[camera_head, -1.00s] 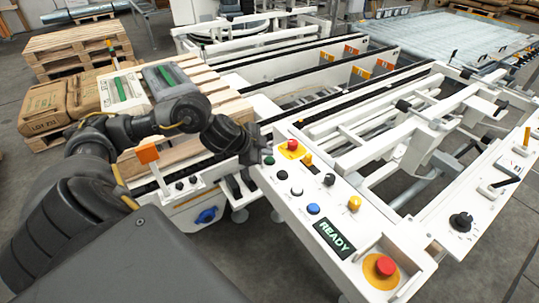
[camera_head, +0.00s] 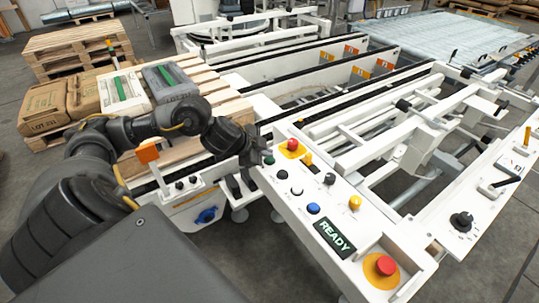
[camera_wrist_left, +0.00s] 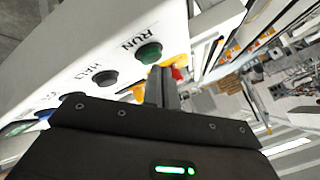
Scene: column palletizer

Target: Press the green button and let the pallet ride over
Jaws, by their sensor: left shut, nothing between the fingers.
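The green button (camera_head: 269,160) sits on the white control panel, at the end closest to the conveyor. In the left wrist view the green button (camera_wrist_left: 149,52) is labelled RUN. My left gripper (camera_head: 260,151) is just above and beside it in the head view. In the left wrist view the shut fingers (camera_wrist_left: 162,88) show just below the button; I cannot tell whether they touch it. A wooden pallet (camera_head: 222,93) carrying a grey bag (camera_head: 176,84) and other bags stands at the left of the conveyor. My right gripper is not in view.
The panel also has black, white, blue and yellow buttons, a red button (camera_head: 292,145) by the green one, and a large red button (camera_head: 385,265) at the near corner. A display (camera_head: 335,238) reads READY. White conveyor rails (camera_head: 300,67) run behind the panel.

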